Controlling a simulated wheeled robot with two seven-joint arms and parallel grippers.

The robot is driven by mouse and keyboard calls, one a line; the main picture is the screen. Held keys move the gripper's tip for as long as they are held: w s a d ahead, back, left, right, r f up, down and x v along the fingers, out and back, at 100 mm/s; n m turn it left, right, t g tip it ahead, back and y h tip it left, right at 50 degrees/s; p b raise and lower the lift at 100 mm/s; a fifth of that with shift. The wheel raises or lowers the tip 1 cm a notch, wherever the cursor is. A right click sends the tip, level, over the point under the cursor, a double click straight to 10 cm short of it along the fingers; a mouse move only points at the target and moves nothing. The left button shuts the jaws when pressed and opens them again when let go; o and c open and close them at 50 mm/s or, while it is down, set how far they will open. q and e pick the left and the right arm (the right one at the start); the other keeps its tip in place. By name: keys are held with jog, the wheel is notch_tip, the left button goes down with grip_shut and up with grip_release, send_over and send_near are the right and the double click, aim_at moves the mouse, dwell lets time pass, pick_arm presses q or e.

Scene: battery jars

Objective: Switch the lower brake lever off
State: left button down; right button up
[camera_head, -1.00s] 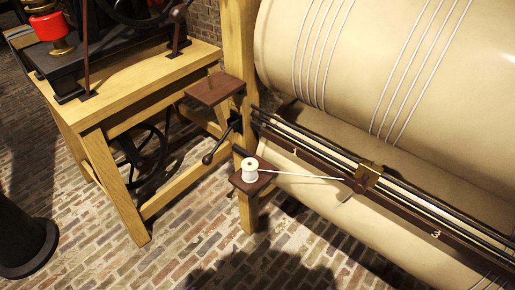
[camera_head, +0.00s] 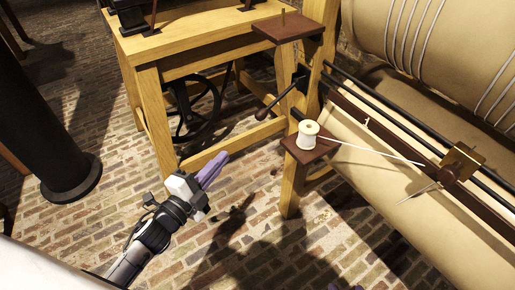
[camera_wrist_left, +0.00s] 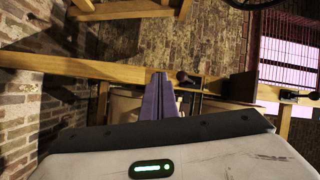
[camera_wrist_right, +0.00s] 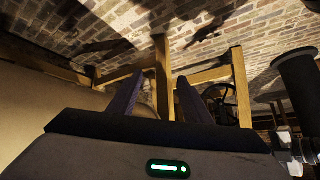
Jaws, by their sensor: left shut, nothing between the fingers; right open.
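The brake lever, a thin dark rod with a black ball knob (camera_head: 261,115), slants down and left from the wooden post in the head view. My left gripper (camera_head: 222,157) has purple fingers pressed together and is empty. In the picture it is below and left of the knob, apart from it. In the left wrist view its shut fingertips (camera_wrist_left: 159,76) appear just left of a dark knob (camera_wrist_left: 184,76), which looks like a lever end. My right gripper (camera_wrist_right: 156,80) is open and empty in the right wrist view. I cannot tell which lever the second dark knob (camera_wrist_left: 289,95) belongs to.
A white thread spool (camera_head: 308,134) stands on a small brown shelf (camera_head: 306,153) right of the lever. A brown ledge (camera_head: 286,28) is above it. The wooden machine frame (camera_head: 155,115), dark wheel (camera_head: 200,108) and large cream drums (camera_head: 400,125) surround it. A black column (camera_head: 68,140) stands left.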

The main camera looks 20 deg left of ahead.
pick_arm(q)
jog(key=w+f+m+g+h+b, duration=0.1)
jog(key=w+m+h+b, duration=0.2)
jog(key=m, duration=0.9)
jog(key=w+d+f+m+g+h+b, duration=0.1)
jog(key=w+m+g+h+b, duration=0.1)
jog(key=m+h+b, duration=0.5)
jog(key=w+m+b, duration=0.1)
jog(key=m, duration=0.4)
jog(key=shift+d+b, duration=0.15)
jog(key=shift+b, duration=0.2)
pick_arm(e)
jog(key=a+f+n+g+y, duration=0.1)
jog(key=a+f, duration=0.2)
jog(key=f, duration=0.5)
jog(key=shift+w+a+f, duration=0.15)
jog(key=shift+w+f, duration=0.05)
jog(key=shift+f, duration=0.05)
pick_arm(q)
jog(key=shift+w, duration=0.1)
jog(key=w+d+r, duration=0.4)
jog(key=w+r, duration=0.1)
jog(key=w, duration=0.1)
jog(key=shift+w+d+b, duration=0.3)
jog(key=shift+d+b, duration=0.1)
pick_arm(e)
jog(key=shift+w+a+r, duration=0.1)
jog(key=shift+a, duration=0.1)
jog(key=shift+r, duration=0.1)
